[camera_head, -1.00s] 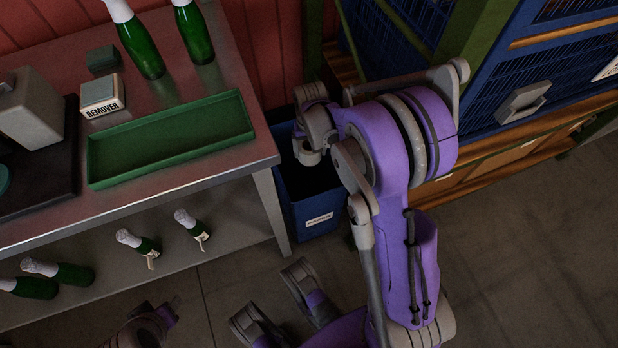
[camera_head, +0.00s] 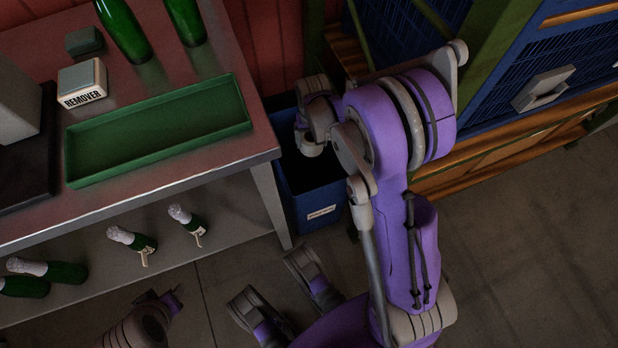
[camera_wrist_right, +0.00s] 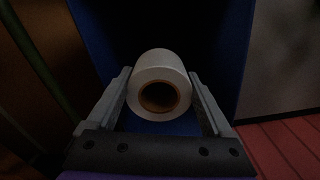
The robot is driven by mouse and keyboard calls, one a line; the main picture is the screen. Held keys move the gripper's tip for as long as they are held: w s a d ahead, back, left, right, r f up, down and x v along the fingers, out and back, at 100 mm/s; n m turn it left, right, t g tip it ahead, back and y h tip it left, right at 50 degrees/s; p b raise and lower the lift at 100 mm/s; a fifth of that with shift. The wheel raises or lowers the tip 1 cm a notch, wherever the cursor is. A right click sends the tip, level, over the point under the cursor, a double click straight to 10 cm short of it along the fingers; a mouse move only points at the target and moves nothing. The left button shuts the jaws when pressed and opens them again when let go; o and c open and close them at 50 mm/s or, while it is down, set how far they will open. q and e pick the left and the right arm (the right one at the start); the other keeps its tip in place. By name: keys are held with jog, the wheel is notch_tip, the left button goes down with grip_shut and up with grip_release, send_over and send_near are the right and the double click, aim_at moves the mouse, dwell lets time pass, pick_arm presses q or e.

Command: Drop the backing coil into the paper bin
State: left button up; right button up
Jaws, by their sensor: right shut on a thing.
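The backing coil (camera_wrist_right: 160,65), a white roll with a brown core, sits between the two fingers of my right gripper (camera_wrist_right: 159,76) in the right wrist view. The gripper is shut on it. The blue paper bin (camera_head: 318,211) stands on the floor beside the bench, with a white label on its front. In the right wrist view the bin's blue walls (camera_wrist_right: 221,45) surround a dark opening behind the coil. In the head view my right wrist is over the bin; the coil and fingertips are hidden there.
The bench to the left holds a green tray (camera_head: 155,170), a remover box (camera_head: 82,84) and green bottles (camera_head: 124,30). Bottles with white tops (camera_head: 130,239) lie on its lower shelf. Blue crates (camera_head: 540,60) on a wooden rack stand right of the bin. Floor at lower right is clear.

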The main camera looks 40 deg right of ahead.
jog(key=o, duration=1.2)
notch_tip(320, 180, up, 11)
jog(key=p, duration=0.3)
jog(key=shift+f, duration=0.15)
